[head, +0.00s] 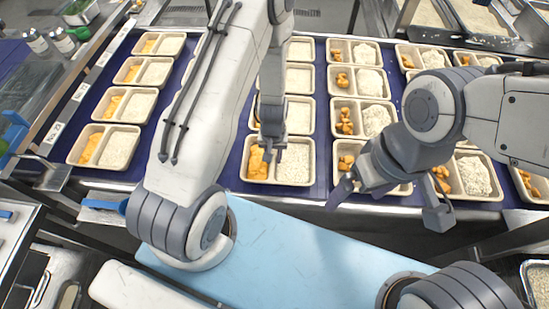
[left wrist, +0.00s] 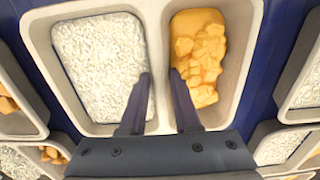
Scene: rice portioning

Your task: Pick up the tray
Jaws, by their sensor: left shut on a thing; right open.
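The tray (head: 285,183) is a beige two-compartment tray on the blue belt, with orange food in the left compartment and white rice in the right. In the left wrist view the tray (left wrist: 160,35) shows from above, rice at left and orange food at right. My left gripper (head: 270,148) points down into it. In the left wrist view the left gripper (left wrist: 161,77) has one finger on each side of the divider and is shut on it. My right gripper (head: 388,202) is open and empty, in front of the trays to the right.
Several similar trays stand in rows on the blue belt (head: 229,170), close on both sides. Trays to the right (head: 361,137) hold rice and orange-brown chunks. A light blue surface (head: 290,250) lies in front. Bottles (head: 63,42) stand at the far left.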

